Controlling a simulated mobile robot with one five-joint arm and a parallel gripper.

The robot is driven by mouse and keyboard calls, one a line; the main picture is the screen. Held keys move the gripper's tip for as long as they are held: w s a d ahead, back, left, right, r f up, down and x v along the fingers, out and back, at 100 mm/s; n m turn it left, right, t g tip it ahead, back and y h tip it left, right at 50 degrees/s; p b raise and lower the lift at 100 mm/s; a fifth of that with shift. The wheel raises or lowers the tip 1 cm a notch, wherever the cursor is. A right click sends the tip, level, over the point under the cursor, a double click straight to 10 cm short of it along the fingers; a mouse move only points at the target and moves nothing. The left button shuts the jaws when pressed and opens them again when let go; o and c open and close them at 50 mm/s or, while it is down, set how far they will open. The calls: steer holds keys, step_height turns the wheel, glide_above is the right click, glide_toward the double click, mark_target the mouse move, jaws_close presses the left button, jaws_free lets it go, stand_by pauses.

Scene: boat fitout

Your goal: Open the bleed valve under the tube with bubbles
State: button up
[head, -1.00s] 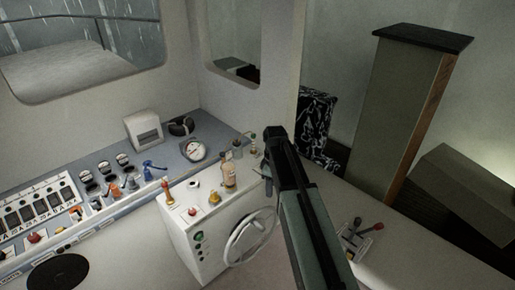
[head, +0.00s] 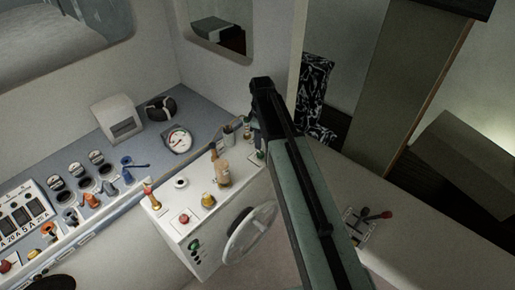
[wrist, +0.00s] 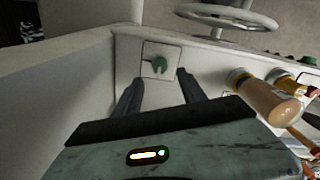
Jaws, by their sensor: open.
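My gripper (wrist: 156,82) is open and empty in the wrist view. Its two fingers point toward a small green knob (wrist: 159,64) on a square white plate, just beyond the fingertips and not gripped. In the head view my arm hides most of the gripper; a green part (head: 260,154) shows beside it at the console's right end. No tube with bubbles can be made out, and I cannot tell whether the green knob is a bleed valve.
A gauge (head: 178,140) and a switch panel (head: 25,216) are farther left.

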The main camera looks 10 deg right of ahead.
mark_target(261, 153)
step_height(261, 153, down, 8)
steer(key=b, duration=0.7)
steer(key=shift+r, duration=0.1)
